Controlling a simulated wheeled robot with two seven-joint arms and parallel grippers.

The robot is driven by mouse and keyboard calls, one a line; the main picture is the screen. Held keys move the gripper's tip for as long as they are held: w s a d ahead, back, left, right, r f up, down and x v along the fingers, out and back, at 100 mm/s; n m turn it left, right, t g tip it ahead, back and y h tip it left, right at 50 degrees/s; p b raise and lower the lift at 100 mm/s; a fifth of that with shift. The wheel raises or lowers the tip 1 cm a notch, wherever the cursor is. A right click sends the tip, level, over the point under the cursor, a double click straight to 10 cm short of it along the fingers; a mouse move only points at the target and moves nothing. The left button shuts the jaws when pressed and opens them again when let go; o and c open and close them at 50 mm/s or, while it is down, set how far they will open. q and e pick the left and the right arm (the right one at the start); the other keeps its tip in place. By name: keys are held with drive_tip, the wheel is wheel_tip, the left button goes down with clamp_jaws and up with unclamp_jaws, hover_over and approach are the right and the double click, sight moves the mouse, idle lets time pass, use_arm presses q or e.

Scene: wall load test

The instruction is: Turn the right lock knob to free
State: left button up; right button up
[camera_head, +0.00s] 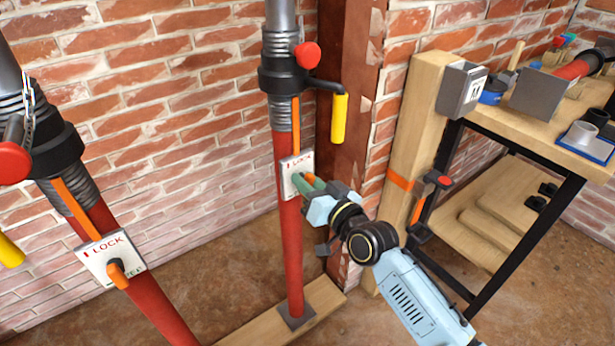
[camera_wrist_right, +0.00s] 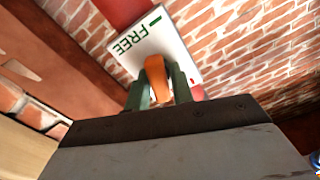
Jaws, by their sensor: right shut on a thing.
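The right lock plate (camera_head: 296,168) is white with red LOCK lettering, fixed on the right red prop (camera_head: 288,235). In the right wrist view the plate (camera_wrist_right: 178,38) shows green FREE lettering. The orange right knob (camera_wrist_right: 157,78) stands between the two green fingers of my right gripper (camera_wrist_right: 160,88), which is shut on it. In the head view my right gripper (camera_head: 309,184) covers the knob. The left lock plate (camera_head: 106,257) has its orange knob (camera_head: 118,274) in plain view. My left gripper is not in view.
A yellow-handled crank (camera_head: 339,118) and a red knob (camera_head: 306,55) jut from the right prop above my gripper. A wooden post (camera_head: 408,160) and a workbench (camera_head: 525,110) stand to the right. The props rest on a wooden plank (camera_head: 255,320).

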drive_tip(key=m, duration=0.2)
drive_tip(key=shift+m+p, duration=0.4)
drive_tip(key=m, duration=0.3)
drive_tip(key=shift+f+m, duration=0.15)
drive_tip(key=shift+m, duration=0.15)
drive_tip(key=m, duration=0.5)
drive_tip(key=shift+d+f+m+p, duration=0.1)
drive_tip(key=shift+f+m+p, duration=0.05)
drive_tip(key=shift+m+p, duration=0.2)
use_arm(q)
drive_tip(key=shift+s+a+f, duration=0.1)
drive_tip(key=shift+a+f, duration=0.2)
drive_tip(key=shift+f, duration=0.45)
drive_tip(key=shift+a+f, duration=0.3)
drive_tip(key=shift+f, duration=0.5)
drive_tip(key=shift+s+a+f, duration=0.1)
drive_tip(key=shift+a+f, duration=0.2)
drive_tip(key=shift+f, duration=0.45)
use_arm(e)
drive_tip(key=shift+m, duration=0.85)
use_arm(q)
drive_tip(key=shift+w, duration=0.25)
use_arm(e)
drive_tip(key=o, duration=0.7)
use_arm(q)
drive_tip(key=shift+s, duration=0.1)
use_arm(e)
drive_tip(key=shift+o, duration=0.6)
